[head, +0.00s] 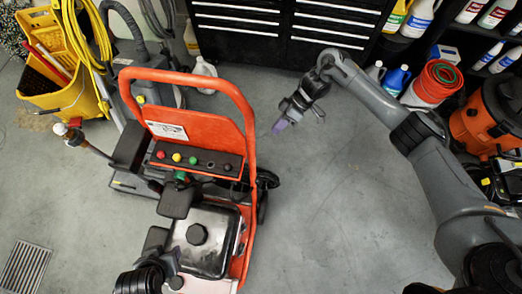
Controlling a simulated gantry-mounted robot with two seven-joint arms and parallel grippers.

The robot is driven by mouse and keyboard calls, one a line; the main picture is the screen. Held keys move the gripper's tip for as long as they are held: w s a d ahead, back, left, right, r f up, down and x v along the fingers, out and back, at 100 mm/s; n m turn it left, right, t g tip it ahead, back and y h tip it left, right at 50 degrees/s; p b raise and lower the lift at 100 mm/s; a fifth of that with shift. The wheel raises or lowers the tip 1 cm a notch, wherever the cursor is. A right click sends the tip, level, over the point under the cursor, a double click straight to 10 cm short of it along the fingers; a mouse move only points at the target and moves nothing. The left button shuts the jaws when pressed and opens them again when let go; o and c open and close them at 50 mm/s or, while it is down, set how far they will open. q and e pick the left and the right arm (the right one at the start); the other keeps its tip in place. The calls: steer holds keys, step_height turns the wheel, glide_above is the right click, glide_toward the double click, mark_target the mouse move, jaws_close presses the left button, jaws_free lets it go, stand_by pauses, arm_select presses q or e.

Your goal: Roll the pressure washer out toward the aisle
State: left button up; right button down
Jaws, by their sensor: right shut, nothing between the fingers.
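The pressure washer (205,240) stands on the concrete floor left of centre, with an orange tube frame, a dark engine and a silver-topped tank with a black cap. Its orange push handle (246,110) rises at the back, above a panel with red, yellow and green knobs. A black wheel (263,190) shows at its right side. My right gripper (279,127) is shut and empty, to the right of the handle and apart from it in the picture.
A yellow mop bucket (75,100) and a grey machine with a hose (150,60) stand close at the left. Black drawers (280,30) line the back. The floor (330,220) right of the washer is clear.

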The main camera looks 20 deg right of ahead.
steer(key=s+a+f+b, duration=0.2)
steer(key=s+a+f, duration=0.1)
steer(key=a+f, duration=0.4)
steer(key=shift+a, duration=0.8)
